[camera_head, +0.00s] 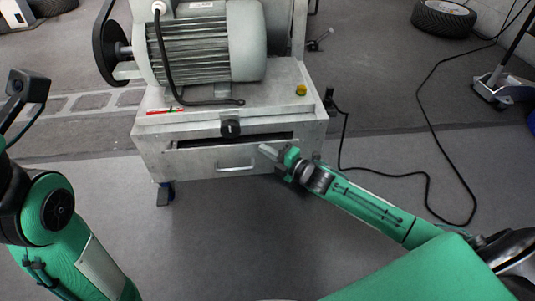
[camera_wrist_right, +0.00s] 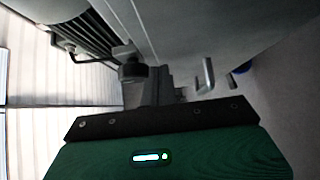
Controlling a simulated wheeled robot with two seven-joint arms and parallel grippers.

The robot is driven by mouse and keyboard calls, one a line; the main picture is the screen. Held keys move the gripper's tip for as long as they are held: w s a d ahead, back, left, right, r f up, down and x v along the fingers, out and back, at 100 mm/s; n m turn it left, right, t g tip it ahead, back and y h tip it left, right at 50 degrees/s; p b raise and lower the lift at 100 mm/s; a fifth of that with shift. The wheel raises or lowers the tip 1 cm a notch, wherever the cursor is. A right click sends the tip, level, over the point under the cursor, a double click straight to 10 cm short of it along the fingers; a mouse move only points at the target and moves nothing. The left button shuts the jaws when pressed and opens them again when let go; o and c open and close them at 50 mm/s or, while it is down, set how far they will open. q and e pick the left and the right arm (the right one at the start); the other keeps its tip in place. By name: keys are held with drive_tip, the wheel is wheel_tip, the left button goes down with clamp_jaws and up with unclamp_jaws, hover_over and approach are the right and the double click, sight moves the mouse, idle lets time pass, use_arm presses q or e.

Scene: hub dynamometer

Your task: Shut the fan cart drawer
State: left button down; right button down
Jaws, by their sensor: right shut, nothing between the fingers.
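The fan cart (camera_head: 315,110) is a grey metal cabinet with an electric motor (camera_head: 205,50) on top. Its drawer (camera_head: 195,162) stands a little open, with a dark gap above its front panel. The bar handle (camera_head: 237,164) is in the middle of the front and also shows in the right wrist view (camera_wrist_right: 205,76). My right gripper (camera_head: 266,150) is shut and empty, at the right part of the drawer front; I cannot tell whether it touches. Its fingers also show in the right wrist view (camera_wrist_right: 155,84). My left arm is at the left, its gripper out of view.
A black cable (camera_head: 428,120) loops over the floor to the right. A caster (camera_head: 165,193) is under the cart's left corner. The floor before the cart is clear.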

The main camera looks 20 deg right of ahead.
drive_tip(key=shift+w+d, duration=0.1)
drive_tip(key=shift+w, duration=0.15)
drive_tip(key=shift+r, duration=0.1)
